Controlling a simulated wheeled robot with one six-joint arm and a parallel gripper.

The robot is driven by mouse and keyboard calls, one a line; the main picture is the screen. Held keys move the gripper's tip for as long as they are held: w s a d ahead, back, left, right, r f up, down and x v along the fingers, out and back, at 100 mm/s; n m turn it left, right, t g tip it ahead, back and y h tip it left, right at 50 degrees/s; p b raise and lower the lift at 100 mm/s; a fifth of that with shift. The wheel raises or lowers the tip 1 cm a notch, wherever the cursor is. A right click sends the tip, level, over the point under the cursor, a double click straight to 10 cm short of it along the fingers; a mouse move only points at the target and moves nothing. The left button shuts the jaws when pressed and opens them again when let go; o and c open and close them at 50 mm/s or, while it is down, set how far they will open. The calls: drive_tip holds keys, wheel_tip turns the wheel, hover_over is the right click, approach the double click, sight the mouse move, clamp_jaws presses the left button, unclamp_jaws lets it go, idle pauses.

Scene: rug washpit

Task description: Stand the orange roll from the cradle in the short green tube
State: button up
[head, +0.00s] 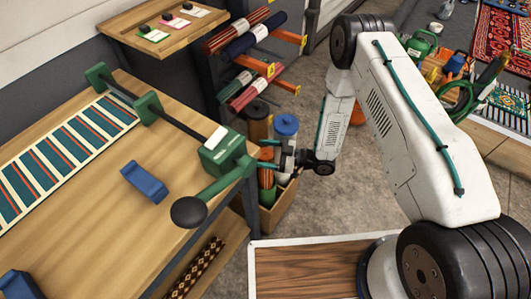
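An orange roll (265,178) stands upright at the wooden box beyond the bench's right end. Green shows low on it, at the short green tube (267,196); the roll's lower end is hidden, so its depth in the tube is unclear. My gripper (267,154) is at the roll's upper end, with its teal fingers pointing left and apart. I cannot tell whether they press on the roll. A blue cradle (145,182) on the bench is empty. A second blue cradle (18,285) is cut off at the lower left.
The wooden box (282,208) also holds a brown tube (257,122) and a blue-topped tube (286,126). A green clamp with a dark-knobbed handle (222,155) stands left of my gripper. A rack of rolls (250,75) is behind. Floor right of the box is clear.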

drive_tip(key=v, duration=0.7)
drive_tip(key=shift+d, duration=0.4)
drive_tip(key=shift+s+f, duration=0.1)
idle(0.5)
